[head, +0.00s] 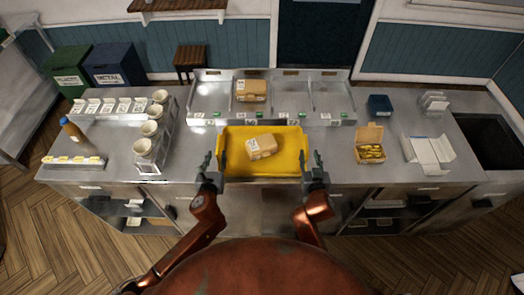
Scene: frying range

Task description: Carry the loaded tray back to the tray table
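The yellow tray (238,170) sits at the front edge of the steel counter, below the middle of the view. One closed brown carton (261,147) with a white label lies in it, turned at an angle. My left gripper (213,162) is at the tray's left side wall, and my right gripper (311,162) is at its right side wall. Each gripper's fingers stand apart, with the inner finger close to the tray wall. I see no clear grip on the rim. No separate tray table can be made out.
Behind the tray is a divided steel rack (292,98) with another carton (251,90). To the right are an open carton of food (370,144) and a white open box (429,153). To the left are a cup stand (163,145) and a bottle (72,131). Bins (114,66) stand behind.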

